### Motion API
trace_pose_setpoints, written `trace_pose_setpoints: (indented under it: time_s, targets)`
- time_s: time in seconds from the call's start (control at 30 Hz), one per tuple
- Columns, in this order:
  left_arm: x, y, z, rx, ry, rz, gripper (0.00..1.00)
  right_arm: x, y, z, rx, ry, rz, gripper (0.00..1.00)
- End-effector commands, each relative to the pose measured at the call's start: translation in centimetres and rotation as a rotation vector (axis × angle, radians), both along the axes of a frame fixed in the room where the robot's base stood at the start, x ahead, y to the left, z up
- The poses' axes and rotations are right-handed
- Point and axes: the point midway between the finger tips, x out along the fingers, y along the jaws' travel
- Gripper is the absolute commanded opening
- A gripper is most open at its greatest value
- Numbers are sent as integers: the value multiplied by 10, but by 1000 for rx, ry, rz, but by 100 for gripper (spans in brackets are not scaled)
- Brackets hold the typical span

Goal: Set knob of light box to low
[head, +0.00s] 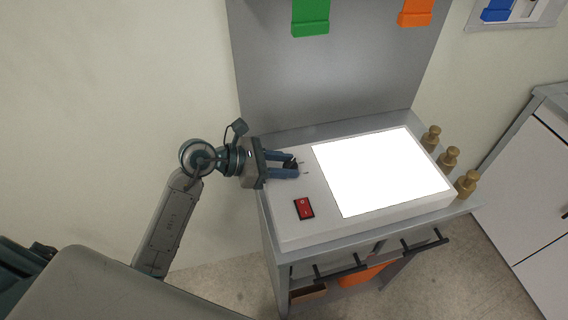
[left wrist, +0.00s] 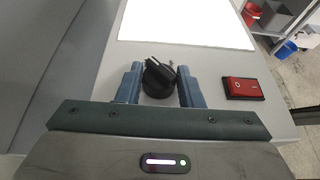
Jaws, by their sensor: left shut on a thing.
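The light box (head: 290,228) is a white slab on a grey cabinet, with a bright lit panel (head: 380,172). Its black knob (left wrist: 158,78) sits on the left end of the top, and in the head view it is mostly hidden between the fingers. A red rocker switch (head: 304,207) is beside it and also shows in the left wrist view (left wrist: 243,88). My left gripper (head: 294,167) reaches in from the left with its blue fingers on either side of the knob, shut on it. The knob's setting is too small to read. My right gripper is not in view.
Several brass-coloured pegs (head: 448,158) stand along the right of the light box. A grey back panel (head: 330,80) rises behind it, with a green holder (head: 311,17) and an orange one (head: 416,12). Cabinet handles (head: 340,271) are at the front.

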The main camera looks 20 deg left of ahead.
Motion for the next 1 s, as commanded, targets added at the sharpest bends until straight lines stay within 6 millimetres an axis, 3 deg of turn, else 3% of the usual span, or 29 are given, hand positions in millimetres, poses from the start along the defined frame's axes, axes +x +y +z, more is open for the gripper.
trace_pose_setpoints:
  time_s: [0.43, 0.77, 1.0]
  targets:
    - [-5, -6, 4, -7, 4, 410, 11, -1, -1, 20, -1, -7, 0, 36]
    - [-6, -7, 5, -3, 4, 566, 11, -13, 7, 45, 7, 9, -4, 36]
    - [-7, -8, 7, -1, 4, 647, 11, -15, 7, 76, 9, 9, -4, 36]
